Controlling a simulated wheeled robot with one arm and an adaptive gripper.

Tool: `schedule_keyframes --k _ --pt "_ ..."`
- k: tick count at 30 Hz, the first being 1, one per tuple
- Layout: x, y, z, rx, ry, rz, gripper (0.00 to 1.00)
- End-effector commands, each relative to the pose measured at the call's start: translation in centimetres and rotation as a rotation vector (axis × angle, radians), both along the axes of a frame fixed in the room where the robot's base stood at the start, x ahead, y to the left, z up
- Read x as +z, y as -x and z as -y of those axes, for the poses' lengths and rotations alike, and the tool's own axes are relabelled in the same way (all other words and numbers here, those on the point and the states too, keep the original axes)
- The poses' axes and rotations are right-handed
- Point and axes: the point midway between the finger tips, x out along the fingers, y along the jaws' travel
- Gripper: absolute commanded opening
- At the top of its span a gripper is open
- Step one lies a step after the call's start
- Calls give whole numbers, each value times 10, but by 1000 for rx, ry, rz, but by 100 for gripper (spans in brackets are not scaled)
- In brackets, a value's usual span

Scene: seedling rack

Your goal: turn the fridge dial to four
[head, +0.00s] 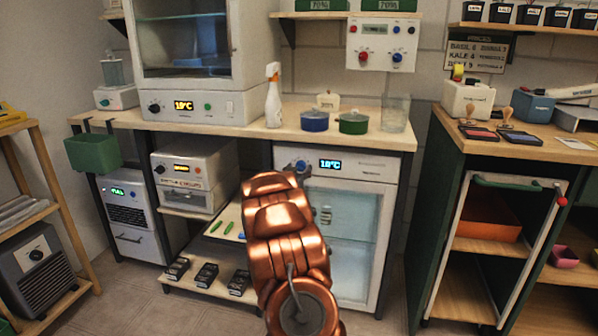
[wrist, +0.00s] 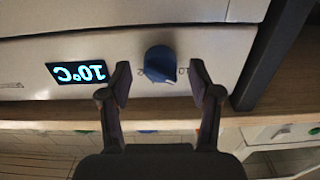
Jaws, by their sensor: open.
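The fridge (head: 390,225) is a white, glass-doored unit under the counter. Its lit display (head: 330,164) appears to read 10°C; the display also shows upside down in the wrist view (wrist: 78,73). The fridge dial (wrist: 161,64) is a blue knob beside the display, with small marks around it too blurred to read. My gripper (wrist: 160,70) is open, one finger on each side of the dial in the picture. Gaps show on both sides, and I cannot tell how deep the fingers reach. In the head view my copper arm largely hides the gripper; part of the blue dial (head: 301,164) shows.
The counter edge (head: 240,126) runs just above the fridge panel. On it stand a spray bottle (head: 273,95), a blue pot (head: 314,121), a green pot (head: 353,123) and a glass (head: 396,113). A low shelf with black trays (head: 207,275) lies left of my arm.

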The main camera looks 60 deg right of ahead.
Motion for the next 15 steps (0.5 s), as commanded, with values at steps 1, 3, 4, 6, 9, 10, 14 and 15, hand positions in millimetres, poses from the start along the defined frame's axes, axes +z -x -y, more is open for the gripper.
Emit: schedule_keyframes --k 1,3,4,6,9,10,14,15 --pt "-1 -1 3 0 0 0 63" --pt "-1 -2 5 1 -2 -2 63" --pt "-1 -2 5 1 -2 -2 63" --pt "-2 -2 6 1 -2 -2 63" --pt "-1 -3 7 1 -2 -2 63" --pt "-1 -3 7 1 -2 -2 63" --pt "-1 -2 6 1 -2 -2 63" --pt "-1 -2 6 1 -2 -2 59"
